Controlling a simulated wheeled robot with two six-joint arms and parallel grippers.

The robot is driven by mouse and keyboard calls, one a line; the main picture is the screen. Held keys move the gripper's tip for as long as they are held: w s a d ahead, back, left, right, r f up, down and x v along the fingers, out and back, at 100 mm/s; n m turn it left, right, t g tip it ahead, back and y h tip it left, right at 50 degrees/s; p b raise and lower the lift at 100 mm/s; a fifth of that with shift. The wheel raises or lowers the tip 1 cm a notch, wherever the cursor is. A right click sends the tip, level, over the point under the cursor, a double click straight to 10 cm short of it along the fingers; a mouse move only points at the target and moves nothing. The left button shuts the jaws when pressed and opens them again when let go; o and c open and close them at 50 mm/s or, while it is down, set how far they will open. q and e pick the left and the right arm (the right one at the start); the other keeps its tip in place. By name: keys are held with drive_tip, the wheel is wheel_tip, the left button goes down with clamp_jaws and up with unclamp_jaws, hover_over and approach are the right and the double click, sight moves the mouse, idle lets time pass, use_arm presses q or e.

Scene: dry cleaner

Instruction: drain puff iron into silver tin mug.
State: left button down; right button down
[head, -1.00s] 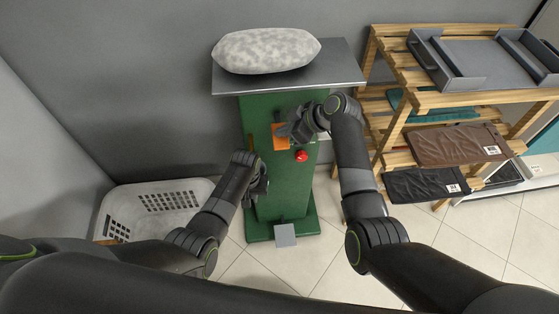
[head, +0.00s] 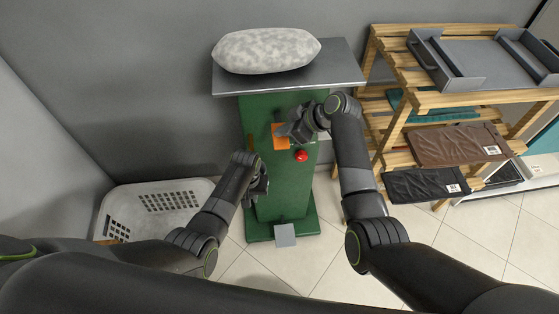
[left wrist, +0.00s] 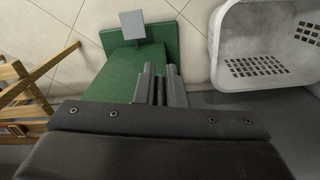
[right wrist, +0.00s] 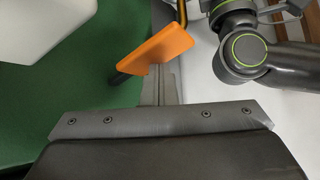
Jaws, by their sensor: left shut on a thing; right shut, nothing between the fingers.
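The puff iron is a green stand (head: 285,190) with a grey top plate (head: 345,72) and a pale mottled pad (head: 265,50). On its front are an orange plate-like part (head: 281,137) and a red knob (head: 301,156). My right gripper (head: 287,131) is shut and empty beside the orange part, which also shows just above its fingertips in the right wrist view (right wrist: 155,48). My left gripper (head: 263,190) is low beside the stand's left side, shut on a thin grey thing (left wrist: 161,90) that I cannot identify. I cannot make out the silver tin mug.
A light grey basket (head: 112,208) stands on the floor at the left. A wooden rack (head: 375,45) with a grey tray (head: 480,60) and folded dark garments (head: 425,185) stands at the right. A small grey pedal (head: 285,235) juts from the stand's base. Tiled floor is clear in front.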

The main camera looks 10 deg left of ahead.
drive_tip(key=shift+r, duration=3.45)
drive_tip(key=v, duration=1.2)
